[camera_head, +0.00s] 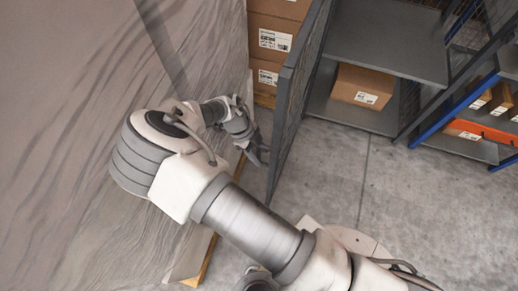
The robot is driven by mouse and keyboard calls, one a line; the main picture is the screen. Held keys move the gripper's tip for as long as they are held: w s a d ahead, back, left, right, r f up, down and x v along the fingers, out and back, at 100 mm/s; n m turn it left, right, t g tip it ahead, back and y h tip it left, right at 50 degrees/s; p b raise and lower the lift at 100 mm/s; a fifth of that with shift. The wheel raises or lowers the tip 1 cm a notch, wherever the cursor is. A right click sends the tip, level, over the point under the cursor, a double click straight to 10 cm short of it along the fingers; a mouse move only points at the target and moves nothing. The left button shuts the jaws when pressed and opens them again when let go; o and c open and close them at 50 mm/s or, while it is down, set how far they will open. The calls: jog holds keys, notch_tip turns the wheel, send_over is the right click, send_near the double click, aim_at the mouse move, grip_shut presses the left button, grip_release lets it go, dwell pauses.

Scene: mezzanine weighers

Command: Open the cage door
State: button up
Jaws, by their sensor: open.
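The cage door (293,100) is a tall dark grey panel, seen steeply from above and almost edge-on in the head view. It stands swung out from the grey shelving, and the shelf interior shows on its right. My gripper (262,153) is open and empty on the door's left side, close to its near edge. I cannot tell whether a fingertip touches the door. No handle can be made out, and the hinges cannot be made out either.
Stacked cartons (270,40) stand behind the gripper. A cardboard box (362,86) sits on the lower grey shelf (375,118). A blue and orange rack (480,130) is at right. Concrete floor (350,185) right of the door is clear.

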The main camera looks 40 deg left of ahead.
jog(key=v, duration=0.7)
jog(key=shift+r+b, duration=0.25)
jog(key=shift+b, duration=0.1)
jog(key=shift+a, duration=0.1)
